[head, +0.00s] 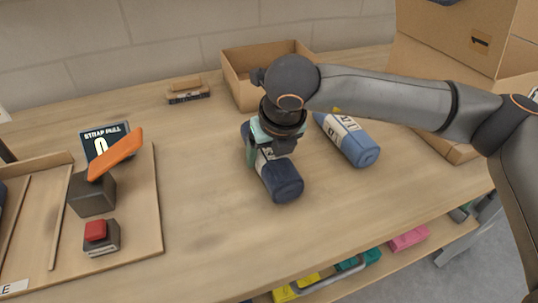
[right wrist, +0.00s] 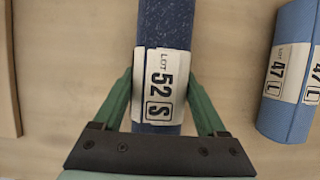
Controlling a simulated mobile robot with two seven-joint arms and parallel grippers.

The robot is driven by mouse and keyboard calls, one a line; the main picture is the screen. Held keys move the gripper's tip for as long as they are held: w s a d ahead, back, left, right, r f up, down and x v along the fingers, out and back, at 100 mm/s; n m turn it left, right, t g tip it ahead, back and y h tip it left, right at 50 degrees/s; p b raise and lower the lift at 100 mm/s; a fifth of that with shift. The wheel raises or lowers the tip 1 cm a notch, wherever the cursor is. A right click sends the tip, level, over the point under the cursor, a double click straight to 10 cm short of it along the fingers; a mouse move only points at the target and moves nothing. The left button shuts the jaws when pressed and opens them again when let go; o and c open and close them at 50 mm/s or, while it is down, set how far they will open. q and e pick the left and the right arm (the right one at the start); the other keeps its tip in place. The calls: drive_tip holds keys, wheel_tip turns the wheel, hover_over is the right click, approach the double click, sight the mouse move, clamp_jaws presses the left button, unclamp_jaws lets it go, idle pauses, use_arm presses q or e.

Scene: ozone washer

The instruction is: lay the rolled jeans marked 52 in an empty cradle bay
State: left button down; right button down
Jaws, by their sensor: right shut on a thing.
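The rolled jeans marked 52 (head: 281,181) are a dark blue roll with a white label, lying at the middle of the table in the head view. In the right wrist view the roll (right wrist: 163,28) runs up the picture, and its label reads LOT 52 S. My right gripper (head: 262,148) comes down over the roll from above. Its green fingers (right wrist: 160,85) are shut on the roll at the label, one on each side. A wooden frame with raised strips (head: 53,225), perhaps the cradle, is cut off at the left edge. My left gripper is out of view.
A lighter blue roll marked 47 (head: 355,142) lies just right of the held roll. An open box (head: 240,84) stands behind. The table between is clear.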

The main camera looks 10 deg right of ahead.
drive_tip(key=shift+f, duration=0.45)
drive_tip(key=shift+f, duration=0.2)
unclamp_jaws()
drive_tip(key=shift+r, duration=0.1)
